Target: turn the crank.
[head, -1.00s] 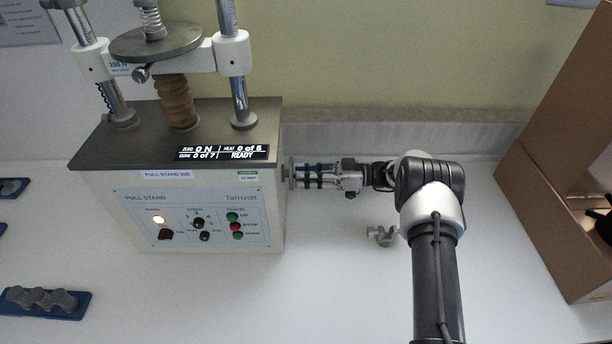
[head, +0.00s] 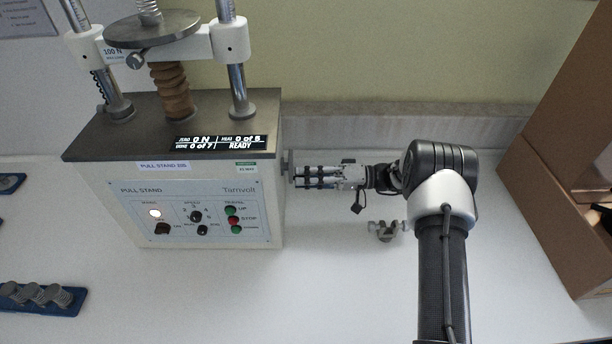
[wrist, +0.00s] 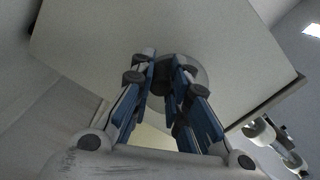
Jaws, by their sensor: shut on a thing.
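The pull stand (head: 170,215) is a white box with a dark top, and its display reads 0 N and READY. The crank (head: 287,168) is on its right side wall, seen edge-on as a grey disc and mostly hidden by my gripper. My gripper (head: 298,177) reaches it level from the right. In the wrist view, the crank's round grey disc (wrist: 205,77) lies against the wall, with a dark part at its middle between the fingertips. My gripper (wrist: 163,72) is shut on that part, one finger on each side.
A small grey metal fitting (head: 386,231) lies on the white bench below my wrist. A tall brown cardboard box (head: 540,220) stands at the right. Blue trays (head: 75,308) with grey parts are at the left. The wall runs close behind.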

